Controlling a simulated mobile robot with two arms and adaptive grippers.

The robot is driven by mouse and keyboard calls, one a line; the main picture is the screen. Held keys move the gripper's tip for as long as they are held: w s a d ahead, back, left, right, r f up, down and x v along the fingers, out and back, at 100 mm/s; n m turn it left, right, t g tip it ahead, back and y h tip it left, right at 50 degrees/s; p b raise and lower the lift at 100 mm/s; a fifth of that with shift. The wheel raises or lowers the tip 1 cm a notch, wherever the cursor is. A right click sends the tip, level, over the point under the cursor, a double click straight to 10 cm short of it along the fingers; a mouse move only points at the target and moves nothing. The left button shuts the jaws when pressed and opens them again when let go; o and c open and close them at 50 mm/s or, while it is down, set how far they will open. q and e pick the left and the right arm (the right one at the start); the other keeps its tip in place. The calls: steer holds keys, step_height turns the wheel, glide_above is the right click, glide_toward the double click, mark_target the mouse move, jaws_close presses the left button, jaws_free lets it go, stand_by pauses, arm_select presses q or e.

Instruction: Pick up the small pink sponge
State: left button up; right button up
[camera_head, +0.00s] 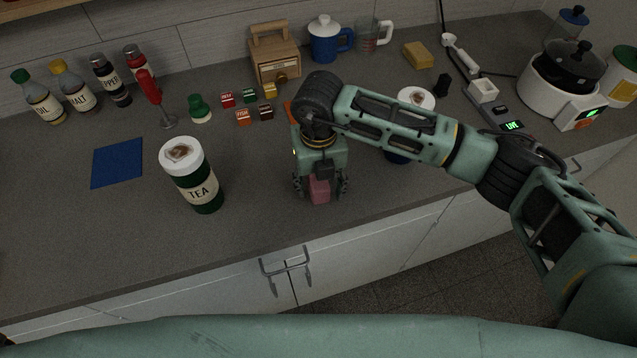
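The small pink sponge (319,190) stands on the grey counter near its front edge. Its upper part is hidden under my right gripper (320,188). My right gripper points down over the sponge, with one dark finger on each side of it. A gap shows between each finger and the sponge, so the gripper looks open. My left gripper is not in view.
A tea canister (192,176) stands left of my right gripper, with a blue mat (117,162) farther left. Small coloured blocks (247,97) lie behind the gripper. A yellow sponge (418,55) lies at the back. My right forearm partly hides another canister (416,98).

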steer(key=c, duration=0.8)
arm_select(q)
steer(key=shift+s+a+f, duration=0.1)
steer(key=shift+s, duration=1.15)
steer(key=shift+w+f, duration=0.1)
arm_select(e)
steer(key=shift+r, duration=0.1)
